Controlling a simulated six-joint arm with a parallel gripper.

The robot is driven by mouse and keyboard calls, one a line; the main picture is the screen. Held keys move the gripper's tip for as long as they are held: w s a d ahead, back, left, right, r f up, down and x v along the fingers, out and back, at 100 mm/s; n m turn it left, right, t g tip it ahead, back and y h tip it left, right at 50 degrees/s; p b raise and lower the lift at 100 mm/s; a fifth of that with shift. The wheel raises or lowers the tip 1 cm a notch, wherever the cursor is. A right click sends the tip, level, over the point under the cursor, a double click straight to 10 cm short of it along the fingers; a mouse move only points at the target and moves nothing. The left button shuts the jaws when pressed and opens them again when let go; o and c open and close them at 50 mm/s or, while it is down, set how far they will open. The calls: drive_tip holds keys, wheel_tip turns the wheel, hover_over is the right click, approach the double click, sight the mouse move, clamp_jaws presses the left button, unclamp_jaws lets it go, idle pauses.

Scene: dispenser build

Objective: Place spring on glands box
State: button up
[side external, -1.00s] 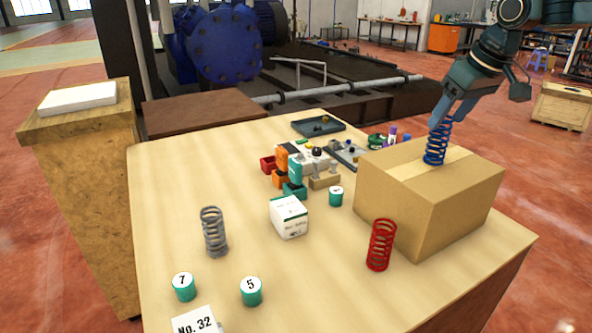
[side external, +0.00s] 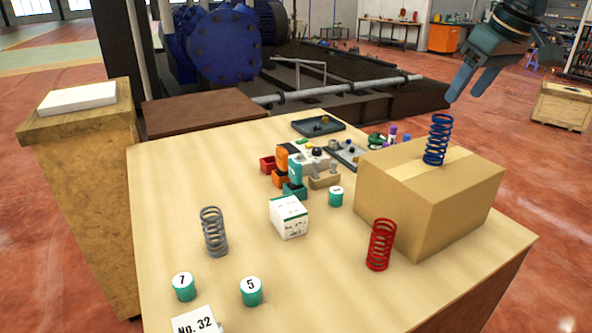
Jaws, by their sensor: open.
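A blue spring (side external: 437,140) stands upright on top of the brown cardboard box (side external: 420,210), near the tape strip. A red spring (side external: 381,245) stands on the table in front of the box. A grey spring (side external: 214,232) stands on the table at the left. My gripper (side external: 466,92) is open and empty, above and to the right of the blue spring and apart from it. No label naming the glands box can be read on the cardboard box. A small white box (side external: 289,216) with print on it sits mid-table.
Numbered green-and-white cylinders (side external: 251,291) stand around the table (side external: 170,190). A white "No. 32" box (side external: 197,322) is at the front edge. The table's middle left is clear.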

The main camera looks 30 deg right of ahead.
drive_tip(key=s+a+f, duration=0.1)
drive_tip(key=s+f, duration=0.3)
drive_tip(key=s, duration=0.3)
drive_tip(key=s+a+f, duration=0.2)
drive_tip(key=s+f, duration=0.2)
drive_tip(key=s, duration=0.4)
drive_tip(key=s+a+f+t, duration=0.1)
drive_tip(key=s+a+f, duration=0.1)
drive_tip(key=s+f, duration=0.2)
drive_tip(key=s, duration=0.3)
drive_tip(key=shift+s, duration=0.15)
